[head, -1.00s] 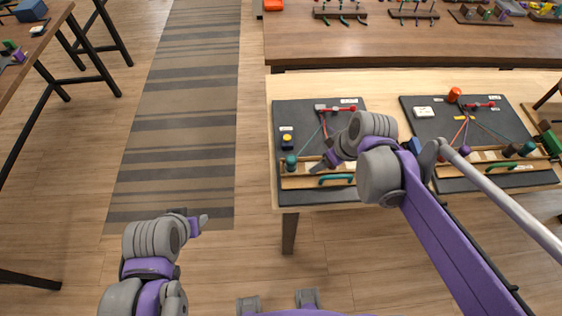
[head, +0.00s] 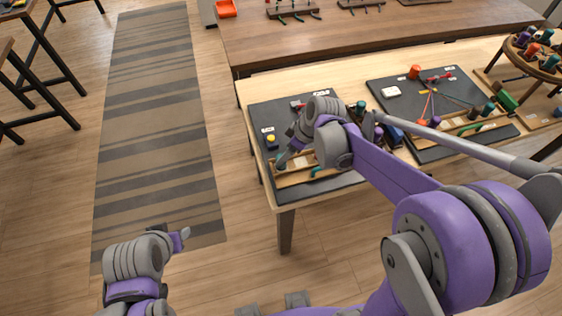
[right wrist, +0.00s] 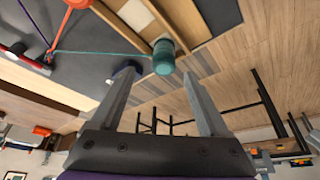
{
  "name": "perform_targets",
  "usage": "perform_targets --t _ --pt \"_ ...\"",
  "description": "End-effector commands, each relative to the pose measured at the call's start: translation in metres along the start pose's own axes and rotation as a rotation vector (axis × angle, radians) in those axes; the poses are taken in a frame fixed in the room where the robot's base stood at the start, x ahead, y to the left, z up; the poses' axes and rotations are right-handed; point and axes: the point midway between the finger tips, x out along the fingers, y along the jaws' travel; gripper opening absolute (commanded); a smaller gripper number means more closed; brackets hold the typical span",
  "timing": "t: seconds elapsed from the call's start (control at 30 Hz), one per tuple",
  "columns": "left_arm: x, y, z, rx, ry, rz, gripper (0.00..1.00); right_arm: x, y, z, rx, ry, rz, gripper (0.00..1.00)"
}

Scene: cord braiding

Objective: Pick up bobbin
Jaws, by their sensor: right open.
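A teal bobbin (right wrist: 163,57) with a teal cord stands at the end of the wooden rack in the right wrist view. It lies between the lines of my right gripper's two fingers (right wrist: 160,76), near the tips. The fingers are apart and nothing is held. In the head view the right gripper (head: 287,155) is over the left end of the near rack (head: 294,180), by the bobbin, which it partly hides. My left gripper (head: 182,238) is over the floor, away from the table; its jaws are too small to read.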

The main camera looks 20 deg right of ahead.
Motion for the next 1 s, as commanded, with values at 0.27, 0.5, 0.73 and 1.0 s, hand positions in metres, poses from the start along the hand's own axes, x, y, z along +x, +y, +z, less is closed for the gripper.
perform_targets --t 0.27,0.5,0.73,1.0 --pt "-0.001 0.000 -0.001 0.000 0.001 0.000 0.50 0.033 -0.005 0.001 -0.002 0.000 0.000 0.79" --pt "0.001 0.000 0.001 0.000 -0.001 0.000 0.50 0.054 -0.005 0.001 0.001 0.000 0.002 0.79" --pt "0.001 0.000 0.001 0.000 -0.001 0.000 0.50 0.054 -0.005 0.001 0.001 0.000 0.001 0.73" --pt "0.001 0.000 0.001 0.000 -0.001 0.000 0.50 0.053 -0.005 0.001 0.001 0.000 0.001 0.24"
